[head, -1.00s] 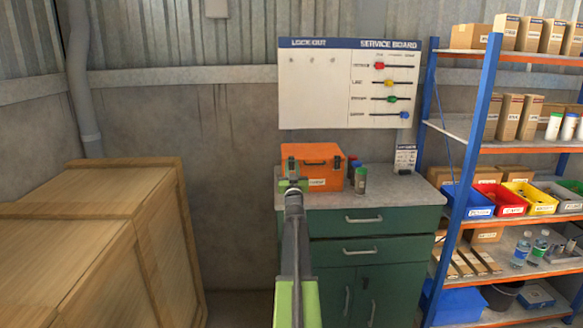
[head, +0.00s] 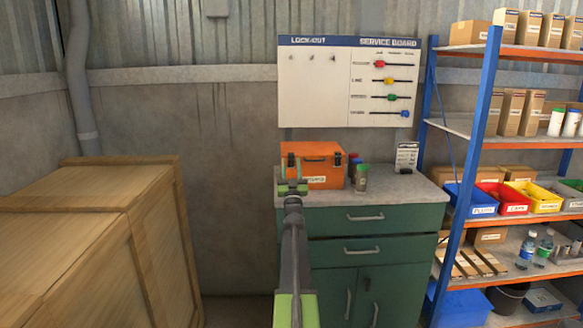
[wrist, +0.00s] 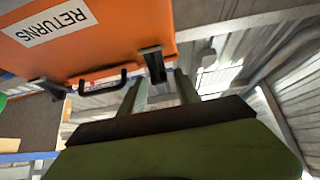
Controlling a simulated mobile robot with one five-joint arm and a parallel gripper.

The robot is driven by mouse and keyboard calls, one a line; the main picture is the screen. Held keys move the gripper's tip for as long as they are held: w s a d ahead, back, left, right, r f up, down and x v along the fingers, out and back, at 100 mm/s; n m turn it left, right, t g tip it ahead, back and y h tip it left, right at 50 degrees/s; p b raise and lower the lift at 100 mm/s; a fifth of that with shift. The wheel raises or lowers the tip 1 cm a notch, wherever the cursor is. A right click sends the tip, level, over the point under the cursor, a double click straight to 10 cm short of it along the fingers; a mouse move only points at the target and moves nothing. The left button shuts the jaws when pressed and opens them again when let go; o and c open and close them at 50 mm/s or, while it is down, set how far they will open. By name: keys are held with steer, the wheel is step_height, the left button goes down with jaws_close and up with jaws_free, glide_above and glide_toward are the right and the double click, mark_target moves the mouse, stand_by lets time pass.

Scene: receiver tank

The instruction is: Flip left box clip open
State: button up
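The orange box (head: 322,160) stands on the grey top of the green cabinet, its lid down. Its front has a RETURNS label, a dark handle and two dark clips. In the wrist view the box (wrist: 110,45) appears upside down. There the left clip (wrist: 155,65) is on the right and the other clip (wrist: 55,90) on the left. My gripper (head: 292,187) is in front of the box's lower left front. In the wrist view its two fingers are apart, with the left clip showing just beyond and between them. I cannot tell whether they touch it.
Small jars (head: 361,178) stand right of the box on the cabinet (head: 362,220). A wooden crate (head: 150,230) is at the left. A blue and orange shelf rack (head: 480,150) with bins and cartons is at the right. The wall behind carries a service board (head: 345,85).

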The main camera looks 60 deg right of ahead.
steer(key=shift+o, duration=0.3)
steer(key=shift+s+f, duration=0.1)
steer(key=b+v, duration=1)
steer(key=v, duration=0.7)
steer(key=shift+a+b, duration=0.2)
steer(key=shift+b, duration=0.1)
steer(key=r+y+p, duration=0.1)
steer(key=p, duration=0.2)
steer(key=s+a+r+g+p, duration=0.1)
steer(key=r+p, duration=0.1)
steer(key=p, duration=0.1)
steer(key=a+r+y+p, duration=0.1)
steer(key=p, duration=0.3)
steer(key=shift+s+r+g+y, duration=0.25)
steer(key=shift+r+g+y, duration=0.05)
steer(key=shift+g, duration=0.1)
steer(key=p+x, duration=0.6)
steer(key=x, duration=1.1)
steer(key=shift+d+p, duration=0.2)
steer(key=shift+p, duration=0.1)
